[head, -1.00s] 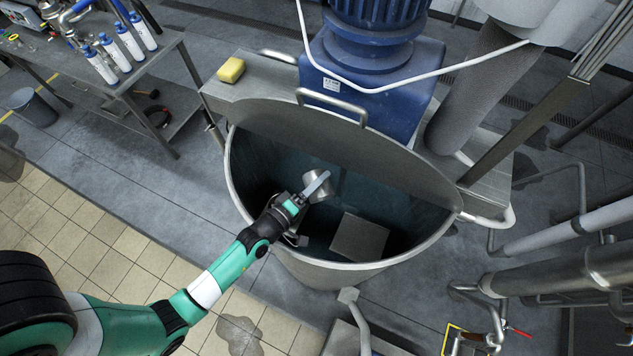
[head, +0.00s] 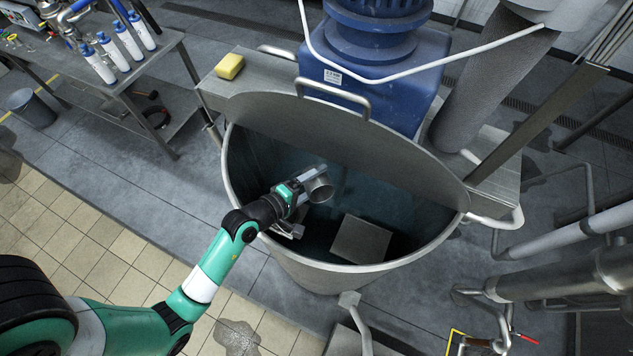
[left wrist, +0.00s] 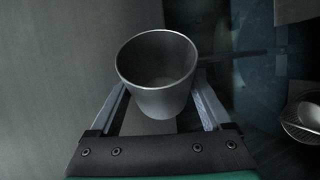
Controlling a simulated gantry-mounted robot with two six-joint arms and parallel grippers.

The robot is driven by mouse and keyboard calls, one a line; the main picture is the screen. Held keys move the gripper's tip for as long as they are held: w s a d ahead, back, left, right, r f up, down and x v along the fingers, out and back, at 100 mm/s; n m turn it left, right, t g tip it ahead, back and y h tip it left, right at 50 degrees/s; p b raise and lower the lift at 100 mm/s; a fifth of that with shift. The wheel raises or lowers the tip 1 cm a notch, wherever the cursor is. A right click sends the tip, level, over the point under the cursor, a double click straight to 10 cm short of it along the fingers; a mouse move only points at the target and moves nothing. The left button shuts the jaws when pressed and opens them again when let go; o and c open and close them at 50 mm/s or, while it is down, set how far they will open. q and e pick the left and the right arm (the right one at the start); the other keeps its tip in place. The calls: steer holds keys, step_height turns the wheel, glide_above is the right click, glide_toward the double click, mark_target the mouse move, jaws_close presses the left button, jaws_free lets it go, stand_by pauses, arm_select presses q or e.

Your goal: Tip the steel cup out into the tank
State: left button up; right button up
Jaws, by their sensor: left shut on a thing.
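The steel cup (head: 318,187) is in my left gripper (head: 304,183), over the open part of the tank (head: 335,276) and inside its rim line. The cup is tilted, its mouth turned toward the right. In the left wrist view the cup (left wrist: 160,75) sits between the two fingers of the left gripper (left wrist: 163,104), which is shut on it. My right gripper is not in view.
A raised lid half (head: 345,140) with a handle covers the tank's back. A pale square block (head: 361,239) shows inside the tank. A yellow sponge (head: 229,66) lies on the ledge behind. A blue motor (head: 375,75) stands behind. Pipes crowd the right.

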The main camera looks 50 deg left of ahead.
arm_select(q)
steer(key=n+h+p, duration=0.1)
steer(key=r+n+g+h+p, duration=0.1)
steer(key=a+n+h, duration=0.1)
steer(key=n, duration=0.1)
steer(key=shift+w+r+g+p, duration=0.15)
steer(key=shift+r+g+p, duration=0.1)
steer(key=shift+g+p, duration=0.15)
steer(key=n+h, duration=0.1)
steer(key=f+n+g+h, duration=0.1)
steer(key=n+h, duration=0.1)
steer(key=shift+d+f, duration=0.1)
steer(key=shift+d, duration=0.25)
steer(key=shift+s+d+f+n+h, duration=0.25)
steer(key=shift+d+n+h, duration=0.1)
steer(key=shift+n+h, duration=0.25)
steer(key=shift+s+d+f+n+g+h, duration=0.1)
steer(key=shift+d+f+n+g+h, duration=0.2)
steer(key=shift+d+n+h, duration=0.25)
